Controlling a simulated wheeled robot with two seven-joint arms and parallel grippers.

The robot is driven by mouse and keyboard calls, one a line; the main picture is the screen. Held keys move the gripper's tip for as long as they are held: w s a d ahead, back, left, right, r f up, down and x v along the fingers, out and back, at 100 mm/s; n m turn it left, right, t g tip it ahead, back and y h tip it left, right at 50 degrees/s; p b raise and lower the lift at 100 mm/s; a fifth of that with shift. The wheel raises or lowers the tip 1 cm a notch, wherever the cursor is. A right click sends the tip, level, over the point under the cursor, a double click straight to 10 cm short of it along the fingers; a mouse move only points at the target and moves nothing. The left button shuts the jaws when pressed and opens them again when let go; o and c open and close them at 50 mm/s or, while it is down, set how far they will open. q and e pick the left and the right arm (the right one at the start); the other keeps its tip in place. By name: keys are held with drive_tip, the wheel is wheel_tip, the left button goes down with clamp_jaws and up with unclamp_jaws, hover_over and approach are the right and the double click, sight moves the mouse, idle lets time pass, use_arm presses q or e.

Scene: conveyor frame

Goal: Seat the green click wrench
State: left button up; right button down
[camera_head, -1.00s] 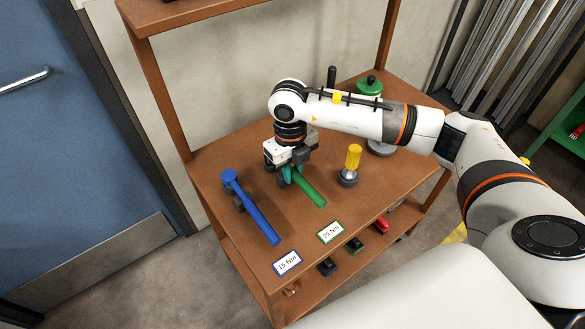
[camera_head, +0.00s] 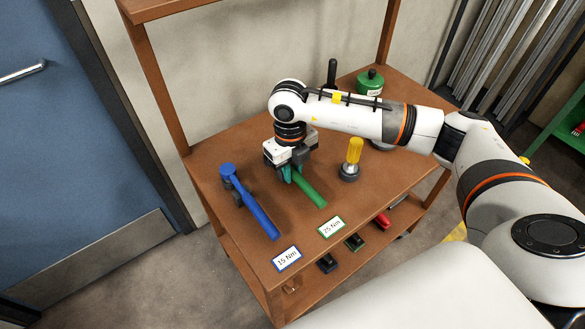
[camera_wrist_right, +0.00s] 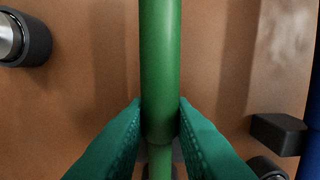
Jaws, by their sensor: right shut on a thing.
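The green click wrench (camera_head: 311,190) lies over the brown bench top, its handle pointing to the front right. My right gripper (camera_head: 287,174) is shut on it from above, near the back end of the handle, and hides its head. In the right wrist view the teal fingers (camera_wrist_right: 160,125) touch both sides of the green handle (camera_wrist_right: 160,60). I cannot tell whether the wrench touches the bench or its holder. A white label with a green border, "25 Nm" (camera_head: 331,227), lies in front of the handle. My left gripper is not in view.
A blue wrench (camera_head: 255,210) rests left of the green one, with a "15 Nm" label (camera_head: 287,258) in front. A yellow-handled tool (camera_head: 354,152) stands to the right. A green-lidded object (camera_head: 370,82) is at the back. Dark holder blocks (camera_wrist_right: 278,133) show beside the gripper.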

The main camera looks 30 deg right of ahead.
drive_tip(key=c, duration=1.2)
unclamp_jaws()
drive_tip(key=r, duration=1.2)
drive_tip(key=shift+w+b, duration=0.3)
drive_tip(key=shift+b, duration=0.05)
